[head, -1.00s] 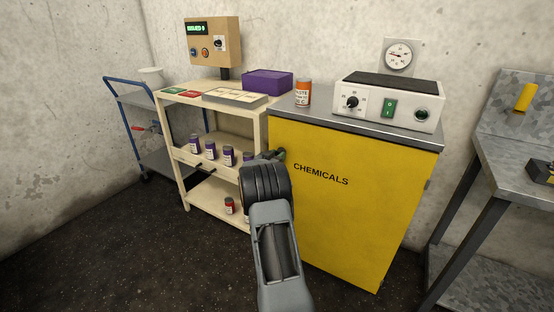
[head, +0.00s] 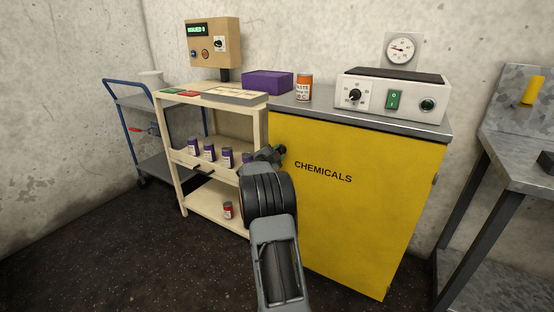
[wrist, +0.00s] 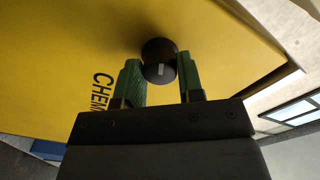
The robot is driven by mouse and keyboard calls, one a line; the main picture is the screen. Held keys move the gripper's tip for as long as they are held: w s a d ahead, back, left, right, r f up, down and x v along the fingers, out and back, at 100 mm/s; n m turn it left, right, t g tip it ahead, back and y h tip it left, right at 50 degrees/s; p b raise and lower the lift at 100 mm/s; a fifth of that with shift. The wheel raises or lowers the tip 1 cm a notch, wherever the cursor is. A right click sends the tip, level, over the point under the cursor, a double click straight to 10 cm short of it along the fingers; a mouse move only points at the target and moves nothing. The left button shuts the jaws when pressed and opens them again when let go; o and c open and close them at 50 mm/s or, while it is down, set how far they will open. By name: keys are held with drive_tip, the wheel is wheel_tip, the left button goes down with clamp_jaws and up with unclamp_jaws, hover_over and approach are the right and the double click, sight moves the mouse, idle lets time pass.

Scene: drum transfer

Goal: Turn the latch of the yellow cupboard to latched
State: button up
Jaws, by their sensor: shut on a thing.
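The yellow cupboard (head: 345,215), marked CHEMICALS, stands at the centre right with its door flush and closed. Its latch, a round black knob with a pale mark (wrist: 158,58), shows on the yellow door in the wrist view. My gripper (wrist: 160,80) has its green fingers on either side of the knob and is shut on it. In the head view my gripper (head: 277,156) is at the left edge of the door, and my wrist hides the latch there.
A cream shelf cart (head: 176,152) with several bottles stands just left of the cupboard. An orange-labelled jar (head: 304,87) and a white device (head: 392,98) sit on the cupboard top. A grey metal bench (head: 515,165) is at right. Dark floor is clear in front left.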

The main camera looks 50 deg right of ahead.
drive_tip(key=shift+m+b, duration=1.35)
drive_tip(key=shift+m, duration=0.75)
drive_tip(key=o, duration=0.9)
drive_tip(key=p+v, duration=0.2)
drive_tip(key=v, duration=1.1)
drive_tip(key=shift+a+p, duration=0.3)
drive_tip(key=shift+a, duration=0.1)
